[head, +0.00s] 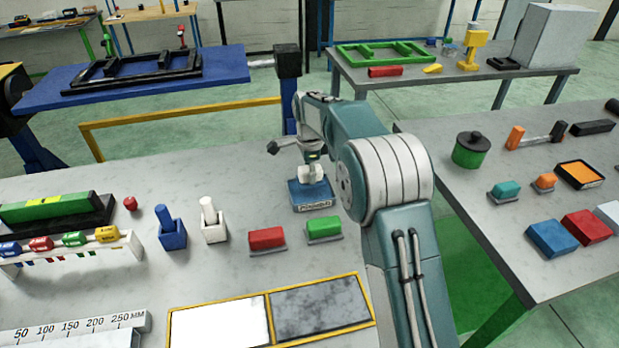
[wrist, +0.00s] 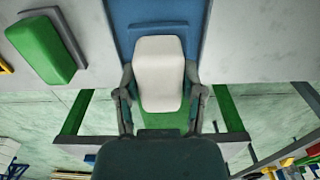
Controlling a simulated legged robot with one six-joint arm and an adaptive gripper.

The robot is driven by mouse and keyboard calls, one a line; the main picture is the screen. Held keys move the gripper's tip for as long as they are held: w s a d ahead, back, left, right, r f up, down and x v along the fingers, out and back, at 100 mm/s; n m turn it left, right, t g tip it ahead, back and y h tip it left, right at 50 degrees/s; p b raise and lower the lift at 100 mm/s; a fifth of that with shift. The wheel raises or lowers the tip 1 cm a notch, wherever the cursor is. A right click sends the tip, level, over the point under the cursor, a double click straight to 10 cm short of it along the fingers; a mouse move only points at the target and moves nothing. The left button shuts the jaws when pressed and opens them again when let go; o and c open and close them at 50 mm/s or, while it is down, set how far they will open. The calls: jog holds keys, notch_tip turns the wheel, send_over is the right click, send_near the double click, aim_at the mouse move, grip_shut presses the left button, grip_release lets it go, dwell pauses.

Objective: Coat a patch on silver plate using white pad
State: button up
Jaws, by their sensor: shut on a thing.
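My gripper (head: 312,155) points down over a blue block with lettering (head: 313,194) on the near table. In the wrist view its fingers (wrist: 162,100) are shut on the white pad (wrist: 160,70), one finger on each side. The blue block (wrist: 115,25) shows around the far end of the pad; I cannot tell whether they touch. The silver plate (head: 320,307), grey and mottled, lies flat in a yellow-edged frame at the table's front, beside a bright white panel (head: 220,323).
Red (head: 267,240) and green (head: 324,228) pads sit between the blue block and the framed plates. White (head: 213,222) and blue (head: 171,230) holders with upright handles stand left of the block. A right-hand table (head: 480,210) holds several tools and blocks.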

jog(key=shift+r, duration=1.95)
jog(key=shift+s+f, duration=0.1)
